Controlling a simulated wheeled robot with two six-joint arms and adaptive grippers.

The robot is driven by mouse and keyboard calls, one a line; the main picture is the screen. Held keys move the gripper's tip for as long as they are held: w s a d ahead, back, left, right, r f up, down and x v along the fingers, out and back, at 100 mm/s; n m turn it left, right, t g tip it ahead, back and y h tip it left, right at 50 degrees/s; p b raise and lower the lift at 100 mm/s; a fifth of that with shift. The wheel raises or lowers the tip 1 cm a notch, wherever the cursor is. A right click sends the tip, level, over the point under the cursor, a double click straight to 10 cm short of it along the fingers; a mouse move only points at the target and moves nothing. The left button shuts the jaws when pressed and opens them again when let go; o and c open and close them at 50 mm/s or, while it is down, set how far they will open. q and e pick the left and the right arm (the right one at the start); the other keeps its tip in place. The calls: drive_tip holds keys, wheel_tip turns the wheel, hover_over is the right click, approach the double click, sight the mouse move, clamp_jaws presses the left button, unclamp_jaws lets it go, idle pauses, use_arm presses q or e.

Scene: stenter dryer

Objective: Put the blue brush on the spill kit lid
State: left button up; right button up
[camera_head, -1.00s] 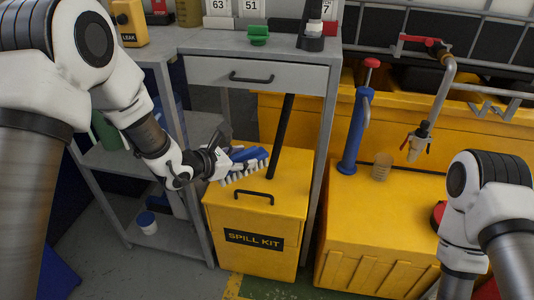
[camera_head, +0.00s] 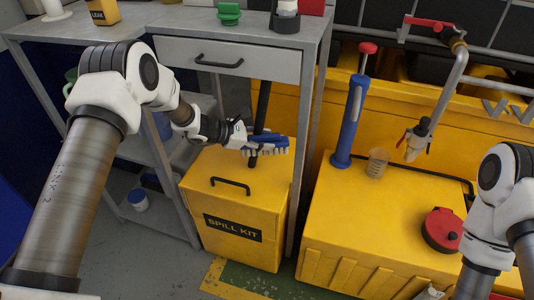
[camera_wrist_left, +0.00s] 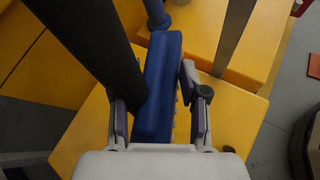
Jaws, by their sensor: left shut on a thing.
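The blue brush (camera_head: 270,141) has a blue back and pale bristles that point down in the head view. My left gripper (camera_head: 246,140) is shut on it, and the brush also shows between the fingers in the left wrist view (camera_wrist_left: 160,85). The brush is over the rear part of the yellow spill kit lid (camera_head: 207,178), close to a black post. I cannot tell whether the bristles touch the lid. The lid has a black handle near its front. My right arm enters at the lower right of the head view, but its gripper is not visible.
A grey table leg (camera_head: 312,140) stands right of the kit.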

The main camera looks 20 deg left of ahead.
use_arm(q)
wheel_tip(320, 180, down, 8)
drive_tip(key=shift+s+a+r+b, duration=0.1)
drive_tip(key=shift+b, duration=0.65)
drive_tip(key=shift+f, duration=0.35)
drive_tip(key=o, duration=1.2)
drive_tip(key=shift+r, duration=0.25)
drive_tip(key=p+v, duration=0.2)
drive_tip(key=v, duration=1)
drive_tip(key=shift+f, duration=0.1)
